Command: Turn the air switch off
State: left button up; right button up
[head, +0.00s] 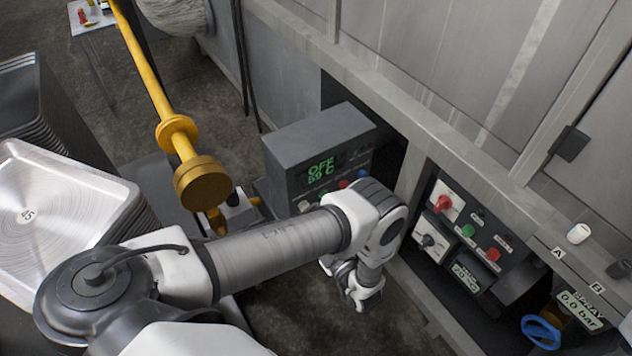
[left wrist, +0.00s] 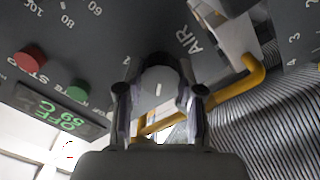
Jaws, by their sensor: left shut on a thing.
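The air switch (left wrist: 160,78) is a round grey knob with a short white mark, beside the printed word AIR on the dark panel in the left wrist view. My left gripper (left wrist: 160,92) is shut on it, one finger on each side. In the head view the grey control box (head: 320,138) shows a green OFF 59 C readout. My left arm crosses in front of the box's lower part and hides the switch; I cannot make out the fingertips there. My right gripper is in neither view.
A red button (left wrist: 30,58) and a green button (left wrist: 77,90) sit near the held knob. A yellow pipe (head: 146,72) stands left of the box. Stacked metal trays (head: 60,205) are at the left. A second switch panel (head: 462,230) is at the right.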

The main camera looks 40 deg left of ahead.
pick_arm(q)
jog(key=shift+w+n, duration=0.1)
jog(key=shift+n, duration=0.4)
jog(key=o, duration=1.1)
jog(key=shift+a, duration=0.1)
jog(key=shift+o, duration=0.2)
